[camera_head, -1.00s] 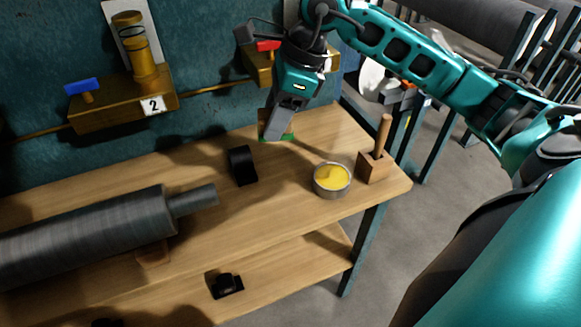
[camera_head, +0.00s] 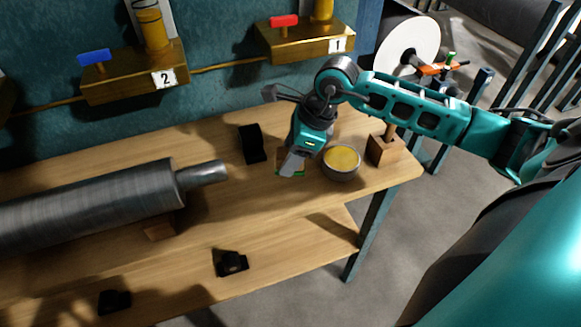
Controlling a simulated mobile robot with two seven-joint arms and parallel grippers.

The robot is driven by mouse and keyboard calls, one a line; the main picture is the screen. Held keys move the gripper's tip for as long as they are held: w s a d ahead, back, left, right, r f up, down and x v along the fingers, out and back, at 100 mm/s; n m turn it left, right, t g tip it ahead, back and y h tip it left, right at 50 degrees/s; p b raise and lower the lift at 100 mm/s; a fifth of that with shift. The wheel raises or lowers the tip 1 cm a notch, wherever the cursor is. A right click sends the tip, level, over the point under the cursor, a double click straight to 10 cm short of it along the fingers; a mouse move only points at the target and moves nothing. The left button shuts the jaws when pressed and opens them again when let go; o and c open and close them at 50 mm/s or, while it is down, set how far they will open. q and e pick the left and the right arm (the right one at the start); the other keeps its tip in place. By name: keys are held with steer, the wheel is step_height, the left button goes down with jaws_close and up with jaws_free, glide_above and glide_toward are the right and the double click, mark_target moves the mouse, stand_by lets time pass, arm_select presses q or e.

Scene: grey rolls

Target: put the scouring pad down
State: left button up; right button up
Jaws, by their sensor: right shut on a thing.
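The gripper hides much of the pad. The pad is at or very near the bench top; I cannot tell whether it touches. My left gripper is not in view.
A wooden block (camera_head: 384,150) with a handle stands right of the tin, partly behind my arm. A black block (camera_head: 252,144) stands to the left. A large grey roll (camera_head: 90,203) lies at left. Bare bench lies in front of the pad.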

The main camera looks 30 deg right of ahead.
steer(key=shift+f, duration=2.1)
steer(key=shift+f+b, duration=0.2)
steer(key=shift+b, duration=0.1)
steer(key=o, duration=0.9)
steer(key=shift+r, duration=0.1)
steer(key=v, duration=1.2)
steer(key=shift+a+r, duration=0.1)
steer(key=shift+r, duration=0.1)
